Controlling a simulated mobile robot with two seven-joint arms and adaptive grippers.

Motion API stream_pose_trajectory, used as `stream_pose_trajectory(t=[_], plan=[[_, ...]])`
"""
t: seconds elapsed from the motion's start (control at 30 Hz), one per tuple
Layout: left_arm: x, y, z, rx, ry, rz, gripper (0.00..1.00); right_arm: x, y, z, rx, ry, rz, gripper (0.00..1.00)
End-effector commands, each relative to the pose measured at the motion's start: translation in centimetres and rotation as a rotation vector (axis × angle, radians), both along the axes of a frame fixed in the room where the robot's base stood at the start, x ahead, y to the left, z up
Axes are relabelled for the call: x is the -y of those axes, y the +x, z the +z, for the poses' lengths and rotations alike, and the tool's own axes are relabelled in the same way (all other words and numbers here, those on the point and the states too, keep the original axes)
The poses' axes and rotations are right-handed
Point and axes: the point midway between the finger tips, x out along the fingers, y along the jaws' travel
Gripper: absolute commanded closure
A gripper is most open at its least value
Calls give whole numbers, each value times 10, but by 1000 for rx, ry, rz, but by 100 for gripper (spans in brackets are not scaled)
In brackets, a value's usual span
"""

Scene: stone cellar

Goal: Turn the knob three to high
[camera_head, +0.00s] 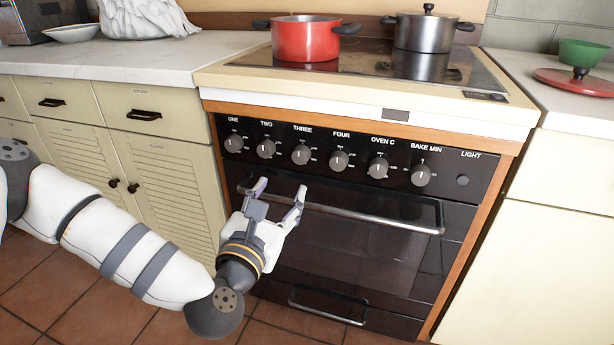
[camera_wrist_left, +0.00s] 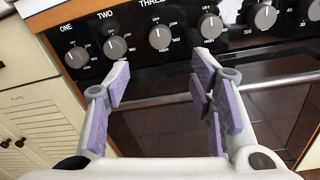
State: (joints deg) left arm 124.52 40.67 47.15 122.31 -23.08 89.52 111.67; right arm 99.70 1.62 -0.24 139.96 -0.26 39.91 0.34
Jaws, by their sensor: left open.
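The knob labelled THREE (camera_head: 301,154) is a round grey knob on the black stove panel, between the knobs TWO (camera_head: 265,148) and FOUR (camera_head: 339,159). In the left wrist view, knob three (camera_wrist_left: 160,38) sits above and between my fingers. My left gripper (camera_head: 281,190) is open and empty. It is below the knob row, in front of the oven door, apart from knob three. Its fingers (camera_wrist_left: 160,82) point toward the panel in the left wrist view. My right gripper is not in view.
The oven handle (camera_head: 370,217) runs across the door just behind my left gripper. More knobs, OVEN C (camera_head: 378,167) and BAKE MIN (camera_head: 421,175), are to the right. A red pot (camera_head: 305,40) and a steel pot (camera_head: 426,33) stand on the cooktop (camera_head: 375,65).

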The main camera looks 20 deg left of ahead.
Motion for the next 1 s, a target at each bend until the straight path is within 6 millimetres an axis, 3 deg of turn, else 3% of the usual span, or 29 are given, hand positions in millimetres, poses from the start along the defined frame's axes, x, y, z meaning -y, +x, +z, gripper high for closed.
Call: stream_pose_trajectory(t=[0.17, 0.5, 0.67, 0.9, 1.0], plan=[[-3, 26, 5, 12, -13, 7, 50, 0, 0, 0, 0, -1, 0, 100], [-4, 105, 2, 7, -9, 6, 50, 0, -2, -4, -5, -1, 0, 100], [-4, 119, 2, 5, -9, 4, 50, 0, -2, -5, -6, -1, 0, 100], [-5, 121, 2, 4, -9, 4, 50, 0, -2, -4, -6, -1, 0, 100], [-4, 121, 2, 4, -9, 3, 70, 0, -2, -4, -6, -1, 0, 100]])
